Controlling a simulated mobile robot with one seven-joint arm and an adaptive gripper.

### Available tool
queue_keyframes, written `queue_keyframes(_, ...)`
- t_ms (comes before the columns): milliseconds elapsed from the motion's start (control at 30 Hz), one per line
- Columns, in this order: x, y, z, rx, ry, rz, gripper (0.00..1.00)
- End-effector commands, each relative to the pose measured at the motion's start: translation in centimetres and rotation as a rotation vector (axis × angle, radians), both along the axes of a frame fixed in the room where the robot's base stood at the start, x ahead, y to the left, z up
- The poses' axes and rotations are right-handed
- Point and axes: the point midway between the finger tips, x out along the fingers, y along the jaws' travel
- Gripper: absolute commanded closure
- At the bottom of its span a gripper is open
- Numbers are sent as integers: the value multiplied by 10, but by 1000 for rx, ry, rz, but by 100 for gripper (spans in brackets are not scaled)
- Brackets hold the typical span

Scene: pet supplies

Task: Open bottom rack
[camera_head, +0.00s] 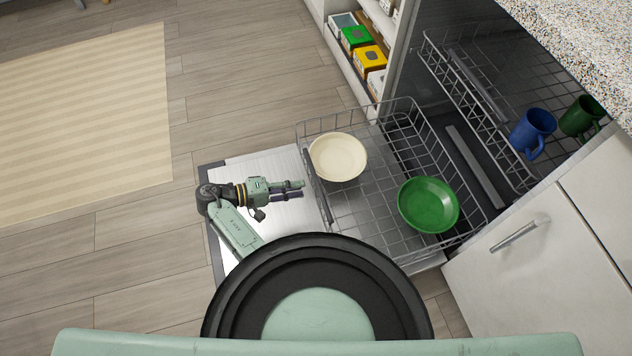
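The bottom rack (382,227) is a grey wire basket. It extends well out of the dishwasher over the lowered door (232,166). A cream bowl (338,157) sits in it at the front, and a green bowl (428,204) sits nearer the right side. My gripper (300,184) is low over the door, just left of the rack's front side, with its tip pointing right at the front wires. I cannot tell whether it touches them. Its fingers are too small to tell open from shut, and nothing shows held in it.
The upper rack (468,92) is inside the dishwasher, with a blue mug (533,130) and a green mug (580,118) at its right. A speckled countertop (585,35) overhangs them. A shelf (345,62) with boxes stands behind. Wooden floor and a striped rug (85,120) lie clear at left.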

Motion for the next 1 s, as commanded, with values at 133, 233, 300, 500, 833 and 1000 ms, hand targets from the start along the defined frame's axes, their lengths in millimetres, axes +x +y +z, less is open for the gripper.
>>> queue_keyframes(133, 8, -29, -7, 0, 3, -2, 79)
queue_keyframes(233, 13, -45, -11, -1, 2, -3, 79)
queue_keyframes(300, 17, -53, -14, -1, 2, 0, 79)
queue_keyframes(500, 21, -67, -19, 0, 2, 1, 79)
queue_keyframes(833, 22, -68, -19, 1, 2, 2, 82)
queue_keyframes(1000, 22, -68, -19, 1, 2, 2, 93)
